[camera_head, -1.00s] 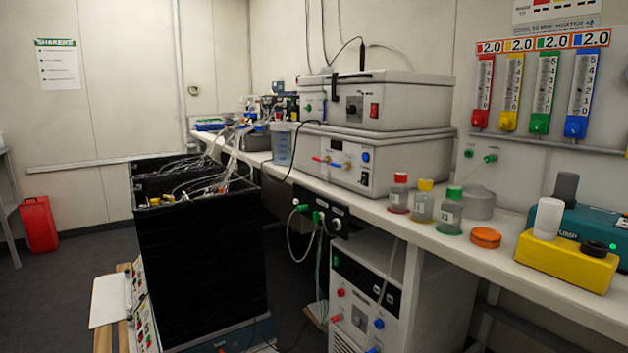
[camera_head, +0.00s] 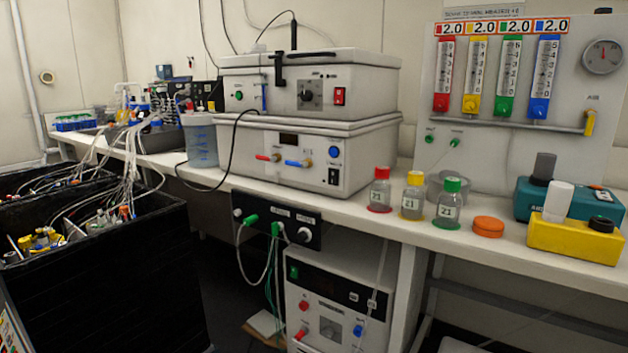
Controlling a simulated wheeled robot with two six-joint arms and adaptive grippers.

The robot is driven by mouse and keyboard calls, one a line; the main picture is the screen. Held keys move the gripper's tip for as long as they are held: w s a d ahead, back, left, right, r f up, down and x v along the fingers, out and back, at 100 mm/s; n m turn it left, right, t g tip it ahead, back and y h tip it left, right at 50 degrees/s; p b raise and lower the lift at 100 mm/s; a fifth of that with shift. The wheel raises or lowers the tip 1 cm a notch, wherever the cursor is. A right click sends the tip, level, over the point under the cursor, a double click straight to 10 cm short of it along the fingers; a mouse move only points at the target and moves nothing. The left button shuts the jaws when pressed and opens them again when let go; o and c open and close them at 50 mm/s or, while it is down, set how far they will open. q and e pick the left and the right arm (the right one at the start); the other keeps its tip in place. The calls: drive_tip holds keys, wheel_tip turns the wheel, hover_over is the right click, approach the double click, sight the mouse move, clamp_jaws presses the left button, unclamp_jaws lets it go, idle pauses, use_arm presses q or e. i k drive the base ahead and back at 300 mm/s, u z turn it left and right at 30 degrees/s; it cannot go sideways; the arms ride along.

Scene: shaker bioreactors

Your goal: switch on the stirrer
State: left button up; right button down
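No unit in the camera_head view carries a label that I can read as stirrer, so I cannot tell for certain which one it is. A small yellow box (camera_head: 572,243) with a white cylinder (camera_head: 558,201) and a black knob (camera_head: 601,223) stands at the right end of the bench. Behind it is a teal unit (camera_head: 524,199) with a grey cylinder on top. Two stacked white units stand mid-bench; the upper one (camera_head: 361,75) has a dial and a red switch (camera_head: 340,95), the lower one (camera_head: 355,151) has red and blue taps. Neither of my grippers is in view.
Three capped bottles, red (camera_head: 380,190), yellow (camera_head: 413,195) and green (camera_head: 449,199), and an orange lid (camera_head: 488,227) stand along the bench front. A black tub (camera_head: 130,270) with tubing fills the lower left. A white cabinet (camera_head: 312,308) stands under the bench.

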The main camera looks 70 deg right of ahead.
sight(332, 179)
drive_tip(key=z, duration=0.7)
drive_tip(key=i, duration=0.8)
drive_tip(key=z, duration=0.8)
